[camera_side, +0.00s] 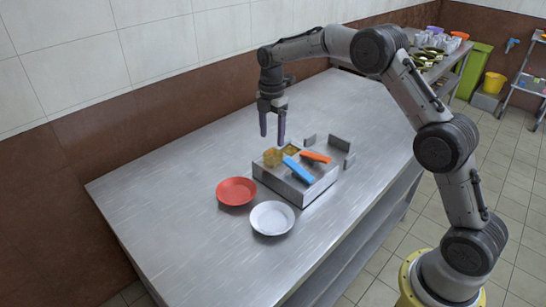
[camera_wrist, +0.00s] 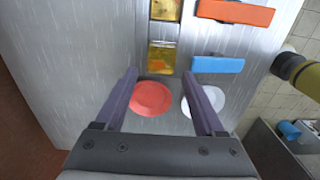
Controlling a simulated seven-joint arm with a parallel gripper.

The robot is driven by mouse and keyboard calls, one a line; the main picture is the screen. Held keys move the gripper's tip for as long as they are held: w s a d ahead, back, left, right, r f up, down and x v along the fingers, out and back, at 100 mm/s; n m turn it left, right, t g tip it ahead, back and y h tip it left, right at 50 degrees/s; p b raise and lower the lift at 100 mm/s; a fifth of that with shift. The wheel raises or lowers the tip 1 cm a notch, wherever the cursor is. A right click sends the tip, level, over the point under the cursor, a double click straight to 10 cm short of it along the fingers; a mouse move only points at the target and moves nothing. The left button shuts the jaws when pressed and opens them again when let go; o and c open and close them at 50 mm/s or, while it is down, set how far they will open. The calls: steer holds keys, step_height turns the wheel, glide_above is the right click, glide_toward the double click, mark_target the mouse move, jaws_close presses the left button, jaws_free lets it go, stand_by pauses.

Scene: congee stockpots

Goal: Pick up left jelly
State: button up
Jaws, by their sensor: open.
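Two amber jellies sit at the back left of a low metal stand. The left jelly (camera_side: 272,157) is the one nearer the plates; in the wrist view it (camera_wrist: 161,57) shows just beyond the fingertips, between their lines. The other jelly (camera_side: 291,149) sits behind it to the right and is at the top edge of the wrist view (camera_wrist: 165,9). My gripper (camera_side: 272,138) is open, empty and pointing down, above the left jelly and apart from it. Both fingers also show in the wrist view (camera_wrist: 160,75).
The metal stand (camera_side: 292,193) also carries a blue bar (camera_side: 298,169) and an orange bar (camera_side: 315,157), right of the jellies. A red plate (camera_side: 236,191) and a white plate (camera_side: 272,218) lie in front of it. The steel table (camera_side: 160,205) is clear on the left.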

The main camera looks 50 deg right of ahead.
mark_target(273, 152)
steer(key=shift+s+d+f, duration=0.1)
steer(key=shift+f, duration=3.3)
steer(key=shift+c, duration=0.3)
jaws_close()
steer(key=shift+r, duration=0.1)
